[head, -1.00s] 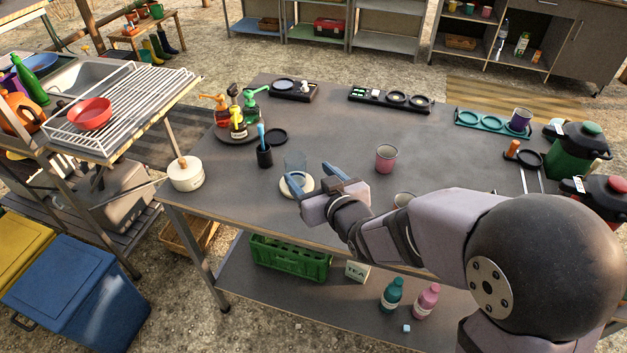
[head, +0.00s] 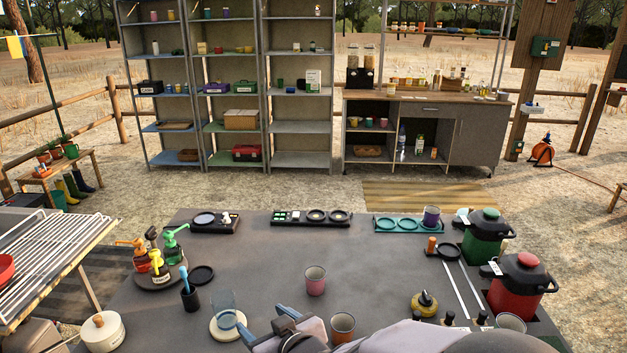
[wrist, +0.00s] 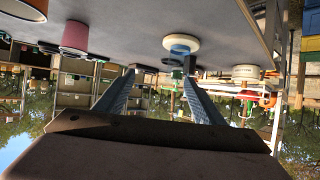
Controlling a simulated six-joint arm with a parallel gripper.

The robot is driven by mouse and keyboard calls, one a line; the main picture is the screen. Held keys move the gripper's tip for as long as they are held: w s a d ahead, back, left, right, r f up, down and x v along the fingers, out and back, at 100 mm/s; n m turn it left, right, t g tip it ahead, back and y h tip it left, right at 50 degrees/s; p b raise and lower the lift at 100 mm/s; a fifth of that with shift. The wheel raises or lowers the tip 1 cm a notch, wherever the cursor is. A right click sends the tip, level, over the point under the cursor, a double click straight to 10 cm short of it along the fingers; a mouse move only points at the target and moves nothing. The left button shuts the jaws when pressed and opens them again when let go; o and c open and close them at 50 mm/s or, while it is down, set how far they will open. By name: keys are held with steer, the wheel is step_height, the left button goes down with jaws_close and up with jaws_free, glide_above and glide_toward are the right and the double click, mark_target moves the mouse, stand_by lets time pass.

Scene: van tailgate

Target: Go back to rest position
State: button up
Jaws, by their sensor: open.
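My gripper (head: 263,321) is open and empty at the bottom of the head view. Its two blue-grey fingers stand apart, and nothing is between them in the wrist view (wrist: 160,72). A clear bluish glass (head: 223,302) stands upright on a round cream coaster (head: 219,333), just left of the fingers in the head view. In the wrist view, which is upside down, the glass (wrist: 181,47) and coaster (wrist: 180,40) lie beyond the fingertips. Most of my arm is below the head view's edge.
A pink cup (head: 315,281) and a brownish cup (head: 342,328) stand right of my gripper. A black holder (head: 191,299) and pump bottles on a dark tray (head: 158,284) are at left. Red (head: 520,287) and green (head: 482,240) jugs stand at right. The table's middle is mostly clear.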

steer(key=s+d+f+m+g+h+p, duration=0.1)
steer(key=s+d+m+g+h+p, duration=0.15)
steer(key=d, duration=0.55)
steer(key=s+d+f+m+g+h+p, duration=0.1)
steer(key=s+d+h+p, duration=0.15)
steer(key=d, duration=0.65)
steer(key=s+d+r+m+g+h+p, duration=0.1)
steer(key=s+d+m+g+h+p, duration=0.1)
steer(key=s+d+g, duration=0.4)
steer(key=s+d+m, duration=0.1)
steer(key=s+d, duration=0.3)
steer(key=s, duration=0.4)
steer(key=shift+s+d+m+g+p, duration=0.2)
steer(key=shift+d+m+g+p, duration=0.15)
steer(key=shift+p, duration=0.05)
